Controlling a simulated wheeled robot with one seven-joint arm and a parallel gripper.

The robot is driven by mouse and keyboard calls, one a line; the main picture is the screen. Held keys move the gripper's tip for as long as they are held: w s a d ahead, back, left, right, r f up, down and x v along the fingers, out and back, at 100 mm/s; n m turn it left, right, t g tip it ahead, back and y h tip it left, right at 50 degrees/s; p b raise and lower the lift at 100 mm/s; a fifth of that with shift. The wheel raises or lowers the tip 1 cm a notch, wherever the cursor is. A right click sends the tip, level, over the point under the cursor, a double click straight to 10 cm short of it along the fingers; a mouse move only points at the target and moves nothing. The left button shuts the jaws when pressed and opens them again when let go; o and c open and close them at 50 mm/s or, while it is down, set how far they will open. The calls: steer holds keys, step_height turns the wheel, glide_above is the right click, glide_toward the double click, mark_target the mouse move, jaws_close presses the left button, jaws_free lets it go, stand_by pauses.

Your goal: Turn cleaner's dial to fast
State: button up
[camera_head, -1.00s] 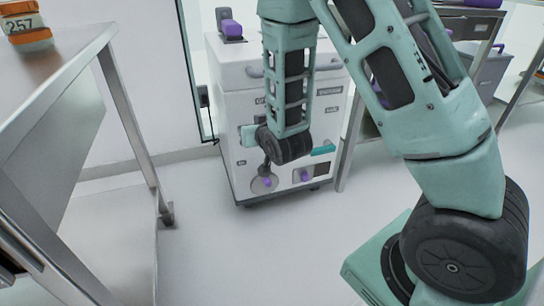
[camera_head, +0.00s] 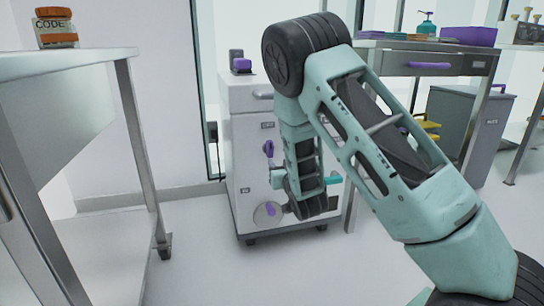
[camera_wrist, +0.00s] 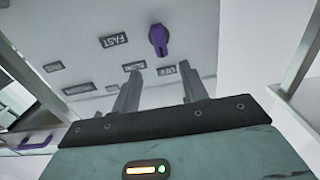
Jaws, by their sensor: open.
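The cleaner (camera_head: 245,185) is a white wheeled cabinet in the middle of the head view. Its purple dial (camera_head: 268,149) is on the front face, just below the OFF label (camera_head: 267,125). In the wrist view, which shows the panel upside down, the dial (camera_wrist: 158,38) is beyond the fingertips, with OFF (camera_wrist: 165,71) nearer me and FAST (camera_wrist: 114,40) to its left. My gripper (camera_wrist: 160,67) is open and empty, its fingers apart and pointing at the panel, not around the dial. In the head view my forearm covers the panel's right part.
A round plate with another purple knob (camera_head: 267,210) is low on the cleaner. A metal table (camera_head: 75,53) with an orange-lidded jar (camera_head: 56,28) stands left. A bench with a drawer (camera_head: 425,66) and a grey bin (camera_head: 470,120) stand right. Floor before the cleaner is clear.

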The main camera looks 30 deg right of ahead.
mark_target(271, 149)
steer(key=b+x, duration=0.3)
steer(key=x, duration=0.7)
steer(key=shift+w, duration=0.4)
jaws_close()
